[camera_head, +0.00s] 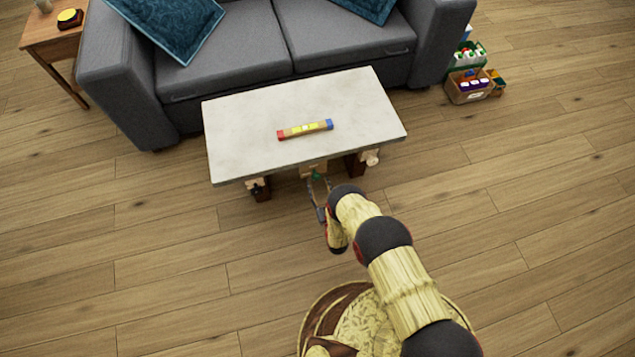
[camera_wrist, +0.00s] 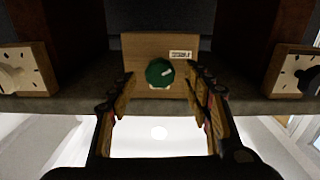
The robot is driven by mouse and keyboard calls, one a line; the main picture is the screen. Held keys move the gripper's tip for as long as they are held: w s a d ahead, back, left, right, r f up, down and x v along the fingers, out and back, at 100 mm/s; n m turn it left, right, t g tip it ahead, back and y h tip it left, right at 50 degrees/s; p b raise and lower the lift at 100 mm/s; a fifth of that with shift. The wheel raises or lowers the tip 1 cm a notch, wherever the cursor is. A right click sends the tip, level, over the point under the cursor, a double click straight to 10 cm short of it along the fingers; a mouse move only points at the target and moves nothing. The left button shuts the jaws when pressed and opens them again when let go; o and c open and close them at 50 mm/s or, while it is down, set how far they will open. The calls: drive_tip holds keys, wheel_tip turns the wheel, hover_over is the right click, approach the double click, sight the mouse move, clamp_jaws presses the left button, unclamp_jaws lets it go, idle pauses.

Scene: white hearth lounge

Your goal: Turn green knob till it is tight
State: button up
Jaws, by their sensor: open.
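The green knob (camera_wrist: 159,72) is mounted on a wooden block (camera_wrist: 133,50) with a small white label, under the near edge of the coffee table. It is a small green spot in the head view (camera_head: 316,176). My gripper (camera_wrist: 160,84) is open, with one finger on each side of the knob. Gaps show between the fingers and the knob, and I cannot tell whether the fingertips reach its depth. In the head view my gripper (camera_head: 318,190) extends toward the table edge.
Dial blocks flank the knob at left (camera_wrist: 20,72) and right (camera_wrist: 295,75). The pale tabletop (camera_head: 240,120) carries a wooden bar (camera_head: 306,129) with red and blue ends. A grey sofa (camera_head: 245,45) stands behind. Crates (camera_head: 468,85) sit at right; nearby floor is clear.

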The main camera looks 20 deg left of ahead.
drive_tip(key=shift+x, duration=1.05)
drive_tip(key=shift+c, duration=1.3)
drive_tip(key=c, duration=0.9)
